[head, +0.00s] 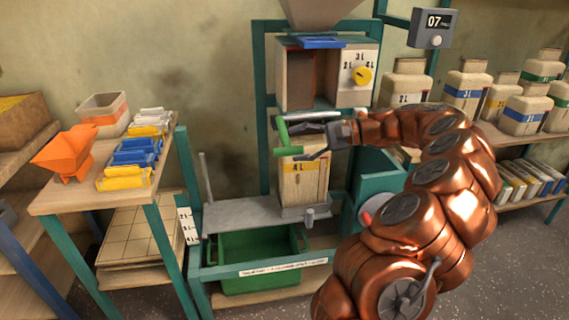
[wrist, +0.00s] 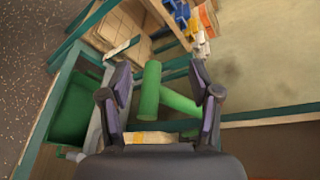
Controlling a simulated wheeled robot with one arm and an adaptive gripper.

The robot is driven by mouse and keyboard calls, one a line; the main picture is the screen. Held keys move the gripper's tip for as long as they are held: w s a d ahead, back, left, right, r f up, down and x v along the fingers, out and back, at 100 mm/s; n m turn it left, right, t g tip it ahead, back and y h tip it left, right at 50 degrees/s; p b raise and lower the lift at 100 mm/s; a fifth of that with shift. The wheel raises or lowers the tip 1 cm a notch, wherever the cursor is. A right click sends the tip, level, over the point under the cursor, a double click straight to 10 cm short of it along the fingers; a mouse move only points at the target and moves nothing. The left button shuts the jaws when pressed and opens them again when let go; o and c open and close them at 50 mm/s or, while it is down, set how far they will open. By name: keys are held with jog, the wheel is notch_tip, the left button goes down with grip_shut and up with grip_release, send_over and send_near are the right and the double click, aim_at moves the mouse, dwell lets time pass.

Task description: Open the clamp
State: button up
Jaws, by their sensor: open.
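The clamp's green handle (head: 282,134) is T-shaped and stands at the front left of the clamp's grey bar, above a container marked 4L (head: 302,182). In the wrist view the green handle (wrist: 151,92) lies between my fingers, with a thick bar along the view and a stem running right. My gripper (head: 299,145) reaches in from the right with its fingers spread. In the wrist view my gripper (wrist: 159,76) shows a gap on both sides of the thick bar. My gripper partly hides the clamp's right side in the head view.
A dispenser box with a yellow knob (head: 362,76) is above the clamp. A grey shelf (head: 240,215) and a green bin (head: 250,262) are below. A table with an orange funnel (head: 68,152) and coloured packets stands left. Several labelled containers (head: 465,90) stand right.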

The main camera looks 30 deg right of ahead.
aim_at(294, 149)
jog(key=shift+m+t, duration=0.7)
jog(key=d, duration=0.1)
jog(key=d+f, duration=0.1)
jog(key=d, duration=0.1)
jog(key=d+f, duration=0.1)
jog(key=shift+s+d+f+b, duration=0.1)
jog(key=shift+s+d+b, duration=0.1)
jog(key=shift+b, duration=0.1)
jog(key=shift+b+x, duration=0.35)
jog(key=shift+x, duration=3.55)
grip_shut()
